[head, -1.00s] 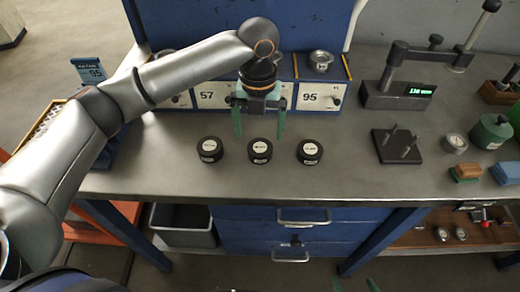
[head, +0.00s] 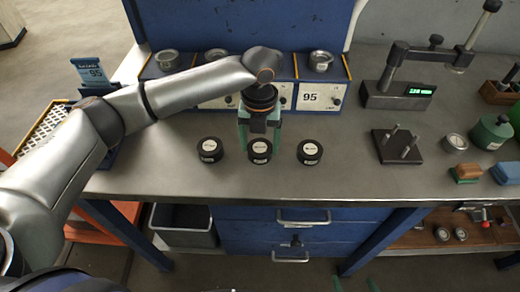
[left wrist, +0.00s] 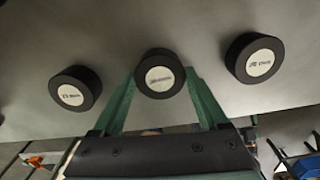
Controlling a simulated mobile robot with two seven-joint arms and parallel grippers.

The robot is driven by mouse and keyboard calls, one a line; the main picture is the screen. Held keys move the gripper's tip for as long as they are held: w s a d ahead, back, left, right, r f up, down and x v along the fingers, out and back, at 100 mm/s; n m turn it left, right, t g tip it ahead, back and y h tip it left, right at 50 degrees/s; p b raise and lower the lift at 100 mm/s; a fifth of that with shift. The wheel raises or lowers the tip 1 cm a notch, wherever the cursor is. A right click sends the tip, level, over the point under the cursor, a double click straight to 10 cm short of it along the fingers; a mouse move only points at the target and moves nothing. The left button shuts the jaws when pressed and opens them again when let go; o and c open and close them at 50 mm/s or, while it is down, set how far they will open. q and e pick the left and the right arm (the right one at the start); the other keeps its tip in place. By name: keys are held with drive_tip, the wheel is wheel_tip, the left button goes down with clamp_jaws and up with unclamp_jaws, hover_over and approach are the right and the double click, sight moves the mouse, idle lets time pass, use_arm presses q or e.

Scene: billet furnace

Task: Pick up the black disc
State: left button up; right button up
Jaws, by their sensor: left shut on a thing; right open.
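Three black discs with white labelled tops stand in a row on the grey bench. In the head view they are the left disc (head: 210,150), the middle disc (head: 260,151) and the right disc (head: 309,152); the labels are too small to read. My left gripper (head: 260,147) is down over the middle disc, its green fingers shut on that disc's sides. The left wrist view shows the middle disc (left wrist: 160,74) between the fingertips, with the other discs (left wrist: 76,88) (left wrist: 254,58) apart on either side. My right gripper (head: 355,285) shows only as two separated green fingertips at the bottom edge.
To the right are a black pegged block (head: 397,146), a gauge with a green display (head: 398,95) and a green weight (head: 490,132). The bench front is clear.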

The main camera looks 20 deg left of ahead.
use_arm(q)
clamp_jaws()
drive_tip(key=shift+w+r, duration=0.1)
drive_tip(key=shift+r, duration=0.05)
idle(0.4)
